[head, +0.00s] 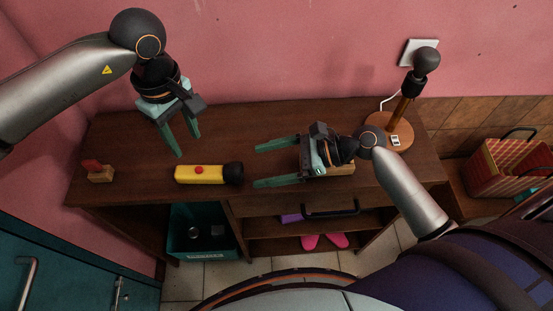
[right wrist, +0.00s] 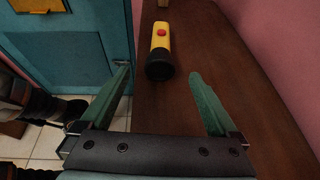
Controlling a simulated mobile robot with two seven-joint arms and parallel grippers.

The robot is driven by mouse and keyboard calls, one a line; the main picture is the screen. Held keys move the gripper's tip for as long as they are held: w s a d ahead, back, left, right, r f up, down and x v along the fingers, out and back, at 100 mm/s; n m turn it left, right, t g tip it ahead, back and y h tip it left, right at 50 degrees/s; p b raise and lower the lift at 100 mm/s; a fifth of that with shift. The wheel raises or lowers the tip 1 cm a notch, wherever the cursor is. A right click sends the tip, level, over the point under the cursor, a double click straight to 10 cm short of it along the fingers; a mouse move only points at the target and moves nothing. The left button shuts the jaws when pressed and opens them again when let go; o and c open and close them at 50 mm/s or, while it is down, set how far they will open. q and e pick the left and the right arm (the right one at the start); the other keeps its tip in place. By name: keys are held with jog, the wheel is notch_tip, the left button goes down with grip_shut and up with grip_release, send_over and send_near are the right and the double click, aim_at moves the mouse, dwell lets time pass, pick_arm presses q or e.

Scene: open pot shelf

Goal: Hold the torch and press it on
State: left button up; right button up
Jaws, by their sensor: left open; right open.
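A yellow torch (head: 205,174) with a black head and a red button (head: 199,170) lies on the wooden shelf top, its head to the right. My left gripper (head: 189,148) is open and empty above the shelf, just behind the torch and apart from it. My right gripper (head: 257,165) is open and empty, its fingers pointing left, to the right of the torch head. In the right wrist view the torch (right wrist: 160,50) lies beyond and between the open green fingers (right wrist: 160,82), black head nearest, red button facing up. Neither gripper touches it.
A small wooden block with a red part (head: 97,171) stands at the left end of the shelf top (head: 125,130). A lamp (head: 405,105) stands at the right end. A wooden object is partly hidden behind my right gripper. A teal bin (head: 185,240) and pink shoes (head: 325,242) are below.

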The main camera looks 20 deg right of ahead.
aim_at(226, 171)
jog(key=x, duration=1)
jog(key=shift+w, duration=0.1)
jog(key=shift+c, duration=0.4)
grip_shut()
pick_arm(q)
grip_shut()
dwell(1.0)
dwell(0.5)
